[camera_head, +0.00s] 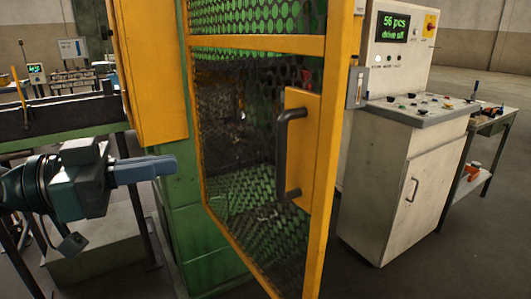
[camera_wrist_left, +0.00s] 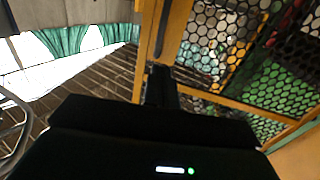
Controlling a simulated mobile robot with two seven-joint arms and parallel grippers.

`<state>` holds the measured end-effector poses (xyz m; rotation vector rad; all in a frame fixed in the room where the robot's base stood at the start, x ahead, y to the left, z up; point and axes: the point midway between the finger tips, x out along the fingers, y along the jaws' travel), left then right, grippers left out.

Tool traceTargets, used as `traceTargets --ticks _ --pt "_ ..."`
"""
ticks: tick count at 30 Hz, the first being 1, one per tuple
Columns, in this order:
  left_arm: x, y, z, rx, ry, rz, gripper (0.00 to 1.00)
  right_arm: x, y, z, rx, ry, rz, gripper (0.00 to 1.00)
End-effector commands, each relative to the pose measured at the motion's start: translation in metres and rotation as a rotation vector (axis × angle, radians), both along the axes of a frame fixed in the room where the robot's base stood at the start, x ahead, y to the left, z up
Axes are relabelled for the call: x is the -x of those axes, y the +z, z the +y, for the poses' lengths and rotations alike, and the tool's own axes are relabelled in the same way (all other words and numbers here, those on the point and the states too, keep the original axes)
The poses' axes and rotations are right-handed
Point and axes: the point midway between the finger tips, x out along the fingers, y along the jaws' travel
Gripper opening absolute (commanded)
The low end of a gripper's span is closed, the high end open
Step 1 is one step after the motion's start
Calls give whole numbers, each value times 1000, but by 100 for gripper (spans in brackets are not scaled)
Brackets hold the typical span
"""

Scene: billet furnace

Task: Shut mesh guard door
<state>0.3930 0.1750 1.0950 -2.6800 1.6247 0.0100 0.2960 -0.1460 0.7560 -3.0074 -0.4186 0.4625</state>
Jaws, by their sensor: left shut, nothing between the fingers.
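The mesh guard door (camera_head: 325,170) has a yellow frame with dark perforated mesh and stands in the middle of the head view. It appears swung out from the green machine, its handle side nearer to me. A dark bar handle (camera_head: 283,155) sits on a yellow plate at its right side. My left gripper (camera_head: 172,166) is shut and empty, left of the door and apart from the handle in the head view. In the left wrist view the dark fingers (camera_wrist_left: 161,88) point toward the yellow door frame (camera_wrist_left: 180,30) and mesh. My right gripper is out of view.
A grey control cabinet (camera_head: 400,185) with a button panel stands right of the door, beside a side table (camera_head: 490,125). A yellow cabinet (camera_head: 150,75) hangs on the machine's left. A dark conveyor rail (camera_head: 60,115) runs behind my left arm.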

Motion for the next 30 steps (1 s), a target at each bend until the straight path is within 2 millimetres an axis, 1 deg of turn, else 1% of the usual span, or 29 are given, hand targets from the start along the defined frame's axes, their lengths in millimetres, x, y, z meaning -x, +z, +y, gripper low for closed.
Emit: traceTargets --ticks 1,5,8,11,17,24,27,30 --pt "1 3 -1 -1 -4 -2 0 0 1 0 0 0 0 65" --pt "-2 5 -7 2 -6 1 0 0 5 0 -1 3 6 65" --pt "-7 7 -15 2 -6 0 0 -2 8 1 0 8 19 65" --pt "-12 7 -26 4 -7 0 0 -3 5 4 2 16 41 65" --pt "-25 8 -52 5 -8 0 0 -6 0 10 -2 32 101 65" --pt "-45 7 -92 5 -9 0 0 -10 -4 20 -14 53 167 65" --pt "-53 5 -106 5 -8 2 0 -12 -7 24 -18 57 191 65" --pt "-58 3 -116 5 -7 3 0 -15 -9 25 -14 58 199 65"
